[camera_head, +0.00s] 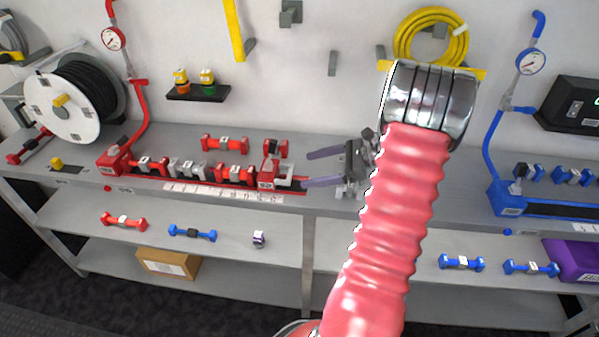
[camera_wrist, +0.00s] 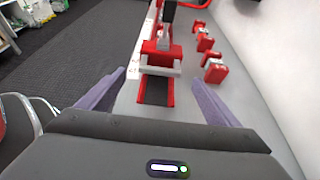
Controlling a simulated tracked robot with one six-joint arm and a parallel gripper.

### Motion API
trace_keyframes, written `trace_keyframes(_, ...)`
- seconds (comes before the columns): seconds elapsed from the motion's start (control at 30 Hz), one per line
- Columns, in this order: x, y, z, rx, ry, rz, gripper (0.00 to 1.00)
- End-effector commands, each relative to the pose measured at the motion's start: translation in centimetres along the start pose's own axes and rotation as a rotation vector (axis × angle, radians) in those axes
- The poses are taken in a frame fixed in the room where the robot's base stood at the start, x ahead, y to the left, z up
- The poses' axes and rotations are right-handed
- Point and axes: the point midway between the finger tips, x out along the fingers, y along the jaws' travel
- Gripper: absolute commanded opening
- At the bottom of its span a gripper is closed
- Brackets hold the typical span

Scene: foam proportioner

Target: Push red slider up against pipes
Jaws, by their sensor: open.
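The red slider (camera_head: 268,172), with a pale bracket on its right side, sits on the red rail (camera_head: 298,189) on the bench. It also shows in the wrist view (camera_wrist: 161,54). To its left, a row of red pipes (camera_head: 235,174) and grey pipes (camera_head: 187,168) lies along the rail; a small gap seems to separate the slider from the nearest one. My gripper (camera_head: 309,168) is open and empty, just right of the slider, fingers pointing left. In the wrist view my gripper (camera_wrist: 158,78) has one finger on each side of the rail, apart from the slider.
A loose red pipe (camera_head: 225,143) and a small red fitting (camera_head: 275,148) lie on the bench behind the rail. A red gauge hose (camera_head: 140,110) rises at the rail's left end. A blue rail (camera_head: 560,209) stands at right. A lower shelf (camera_head: 200,255) holds other pipes.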

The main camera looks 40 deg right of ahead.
Motion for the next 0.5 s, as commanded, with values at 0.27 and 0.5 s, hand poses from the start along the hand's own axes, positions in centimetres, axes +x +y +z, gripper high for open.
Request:
trace_keyframes(0.27,3.8,0.1,0.0,0.000,0.000,0.002,0.85)
trace_keyframes(0.5,4.6,0.0,0.0,0.000,0.000,0.000,0.85)
